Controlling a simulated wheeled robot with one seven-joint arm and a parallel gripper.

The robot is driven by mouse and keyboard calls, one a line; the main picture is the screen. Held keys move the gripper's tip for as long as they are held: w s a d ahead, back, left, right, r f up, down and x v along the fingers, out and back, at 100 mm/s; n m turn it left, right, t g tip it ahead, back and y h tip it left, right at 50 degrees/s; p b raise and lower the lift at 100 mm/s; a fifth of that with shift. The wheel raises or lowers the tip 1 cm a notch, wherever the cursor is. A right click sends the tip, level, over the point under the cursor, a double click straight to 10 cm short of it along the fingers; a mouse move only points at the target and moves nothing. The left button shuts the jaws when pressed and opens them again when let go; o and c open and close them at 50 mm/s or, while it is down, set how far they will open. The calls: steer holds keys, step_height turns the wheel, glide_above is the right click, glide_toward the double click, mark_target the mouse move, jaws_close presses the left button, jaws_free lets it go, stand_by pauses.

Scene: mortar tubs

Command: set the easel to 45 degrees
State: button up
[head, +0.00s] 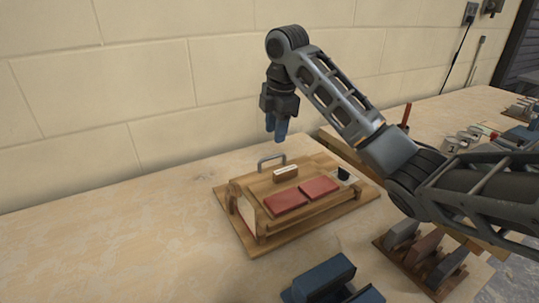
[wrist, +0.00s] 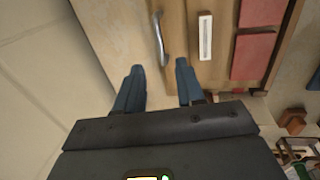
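The wooden easel (head: 252,194) lies nearly flat on the bench, with two red tiles (head: 303,193) on its board and a grey bar handle (head: 271,161) at its back edge. A small block with a pale label (head: 285,173) stands on the board; the label also shows in the wrist view (wrist: 205,37). My gripper (head: 277,136) hangs above and behind the handle, pointing down. In the wrist view its blue fingers (wrist: 158,72) are apart with nothing between them, and the handle (wrist: 159,40) lies just beyond the fingertips.
A block wall (head: 120,90) runs close behind the easel. A dark blue object (head: 325,281) lies in front, and a rack with several trowel-like tools (head: 425,254) stands front right. Small numbered blocks (head: 462,139) sit at right. The bench at left is clear.

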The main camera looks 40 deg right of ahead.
glide_above(273, 169)
steer(key=shift+f, duration=3.8)
steer(key=shift+a, duration=0.1)
jaws_close()
